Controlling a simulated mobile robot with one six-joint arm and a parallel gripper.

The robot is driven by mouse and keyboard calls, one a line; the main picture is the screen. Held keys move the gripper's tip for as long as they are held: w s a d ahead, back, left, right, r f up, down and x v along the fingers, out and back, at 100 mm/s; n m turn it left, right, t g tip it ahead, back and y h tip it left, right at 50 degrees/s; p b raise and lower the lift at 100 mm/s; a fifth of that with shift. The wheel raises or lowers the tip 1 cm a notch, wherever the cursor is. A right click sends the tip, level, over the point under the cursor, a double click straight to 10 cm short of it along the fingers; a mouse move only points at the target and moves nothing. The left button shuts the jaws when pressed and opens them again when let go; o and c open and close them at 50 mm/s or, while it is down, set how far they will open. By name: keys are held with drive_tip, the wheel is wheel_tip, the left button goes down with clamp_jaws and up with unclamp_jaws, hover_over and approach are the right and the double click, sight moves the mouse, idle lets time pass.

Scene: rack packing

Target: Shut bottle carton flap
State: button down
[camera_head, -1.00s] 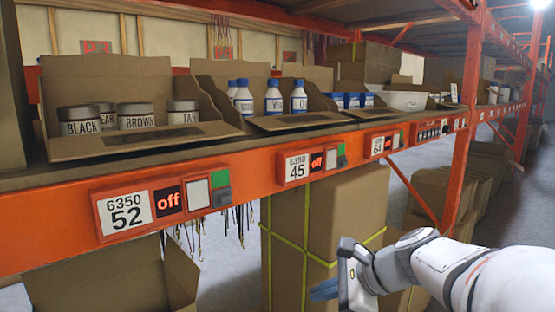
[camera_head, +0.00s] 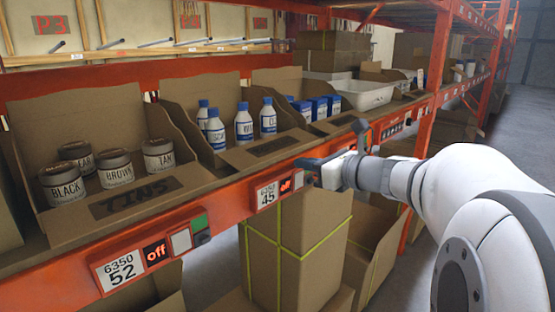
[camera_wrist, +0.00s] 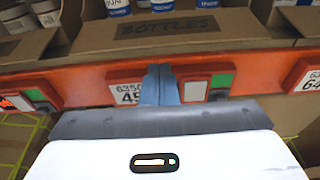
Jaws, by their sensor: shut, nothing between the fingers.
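The bottle carton (camera_head: 188,92) is a brown cardboard box on the orange shelf, holding several white bottles with blue caps (camera_head: 243,122). Its front flap (camera_head: 262,150) is folded down and out toward the shelf edge. In the wrist view the flap, marked BOTTLES (camera_wrist: 165,27), lies just beyond the shelf rail. My gripper (camera_head: 308,163) is shut and empty, in front of the rail near the 6350 45 label, to the right of the flap in the head view. In the wrist view its closed fingers (camera_wrist: 160,82) point at the rail below the flap, seemingly apart from it.
A carton of labelled tins (camera_head: 130,205) stands left of the bottle carton, its flap also down. A carton of blue-and-white containers (camera_head: 318,107) and a white bin (camera_head: 365,94) stand to the right. Taped boxes (camera_head: 295,250) stand below the shelf. The aisle side is clear.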

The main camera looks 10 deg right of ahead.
sight(274, 146)
drive_tip(key=p+x, duration=0.1)
drive_tip(key=x, duration=0.5)
drive_tip(key=shift+s, duration=0.1)
